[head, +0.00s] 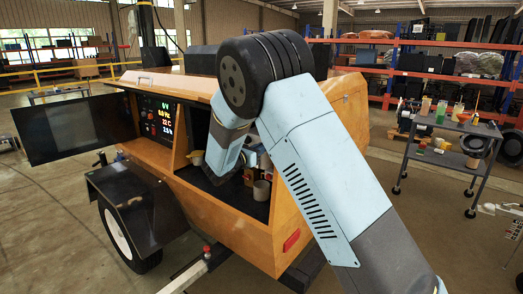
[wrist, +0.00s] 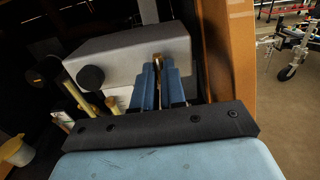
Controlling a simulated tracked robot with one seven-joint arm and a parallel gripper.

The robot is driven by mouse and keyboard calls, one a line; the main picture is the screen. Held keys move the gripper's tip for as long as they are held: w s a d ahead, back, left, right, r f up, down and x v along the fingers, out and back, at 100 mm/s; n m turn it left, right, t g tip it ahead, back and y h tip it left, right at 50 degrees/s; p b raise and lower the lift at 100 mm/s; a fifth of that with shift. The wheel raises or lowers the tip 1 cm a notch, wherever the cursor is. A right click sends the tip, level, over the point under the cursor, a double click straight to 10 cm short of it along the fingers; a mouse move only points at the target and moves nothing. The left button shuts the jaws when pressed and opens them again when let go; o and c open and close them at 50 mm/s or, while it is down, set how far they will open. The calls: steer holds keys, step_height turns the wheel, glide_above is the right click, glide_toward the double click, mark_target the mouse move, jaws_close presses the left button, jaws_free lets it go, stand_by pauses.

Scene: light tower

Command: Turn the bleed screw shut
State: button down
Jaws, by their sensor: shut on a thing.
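The bleed screw (wrist: 157,62) is a small brass-coloured piece at the front of a grey metal block (wrist: 120,58) in the wrist view. My gripper (wrist: 159,70) is shut on it, with one blue finger on each side. The fingers hide most of the screw, so how far it is turned cannot be told. In the head view my arm reaches into the open side bay of the orange light tower trailer (head: 225,208). My fingers and the screw are hidden there behind my arm.
A black round knob (wrist: 90,78) sticks out of the block left of my fingers, with yellowish pipes (wrist: 78,95) below. An orange wall (wrist: 233,60) stands close on the right. A tool cart (head: 450,128) stands apart at right.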

steer(key=shift+d+f, duration=0.1)
steer(key=shift+f, duration=0.05)
stand_by(0.3)
steer(key=c, duration=1.2)
jaws_free()
steer(key=shift+s, duration=0.1)
steer(key=v, duration=1.3)
steer(key=shift+s+a, duration=0.15)
steer(key=shift+a, duration=0.15)
